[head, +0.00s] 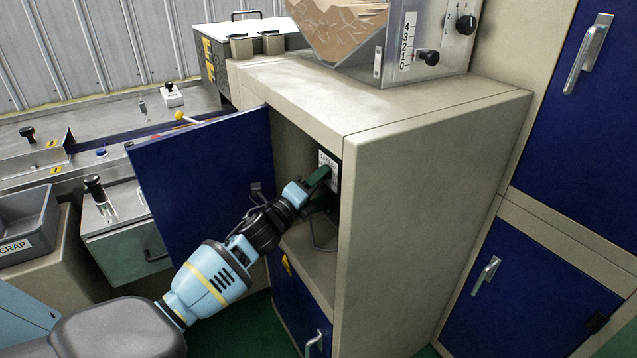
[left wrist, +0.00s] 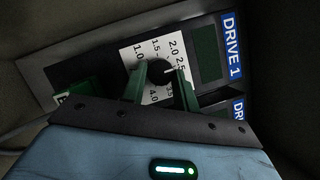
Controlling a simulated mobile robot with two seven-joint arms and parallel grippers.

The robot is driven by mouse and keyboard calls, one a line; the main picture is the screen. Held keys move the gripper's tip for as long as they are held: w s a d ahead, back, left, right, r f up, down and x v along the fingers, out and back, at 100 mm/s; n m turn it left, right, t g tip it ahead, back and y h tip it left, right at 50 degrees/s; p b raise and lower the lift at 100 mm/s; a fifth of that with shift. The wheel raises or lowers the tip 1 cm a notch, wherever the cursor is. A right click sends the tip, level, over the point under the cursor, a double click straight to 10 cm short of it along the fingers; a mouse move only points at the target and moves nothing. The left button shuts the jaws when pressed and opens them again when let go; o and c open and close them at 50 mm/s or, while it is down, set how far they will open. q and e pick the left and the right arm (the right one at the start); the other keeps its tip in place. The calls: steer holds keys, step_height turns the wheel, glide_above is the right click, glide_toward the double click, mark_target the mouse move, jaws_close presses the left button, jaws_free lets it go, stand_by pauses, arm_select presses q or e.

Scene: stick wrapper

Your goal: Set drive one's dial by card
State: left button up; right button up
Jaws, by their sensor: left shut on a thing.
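In the left wrist view, drive one's dial (left wrist: 158,70) is a dark round knob on a white scale plate (left wrist: 128,52). Printed numbers such as 1.0, 1.5, 2.0, 2.5 and 4.0 run around it. A white mark shows on the knob's right side, but the exact setting is partly hidden by the fingers. My left gripper (left wrist: 161,84) has its green fingers either side of the knob and is shut on it. In the head view my left gripper (head: 320,178) reaches into the open cabinet, and the dial is hidden. I cannot make out a setting card. My right gripper is not in view.
A blue "DRIVE 1" label (left wrist: 232,45) sits beside a dark display; another cut-off label (left wrist: 238,108) is below. The open blue cabinet door (head: 205,175) stands left of my arm. The cabinet side wall (head: 425,215) is close on the right. A hopper (head: 345,25) stands on top.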

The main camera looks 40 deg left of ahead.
arm_select(q)
steer(key=shift+r, duration=0.1)
stand_by(0.3)
steer(key=o, duration=1)
steer(key=shift+c, duration=0.2)
steer(key=shift+s+f, duration=0.2)
steer(key=shift+s, duration=0.2)
steer(key=s+f, duration=0.1)
steer(key=s, duration=0.5)
steer(key=shift+s+a+b, duration=0.25)
steer(key=shift+s+b, duration=0.1)
steer(key=shift+s, duration=0.05)
steer(key=shift+f, duration=0.1)
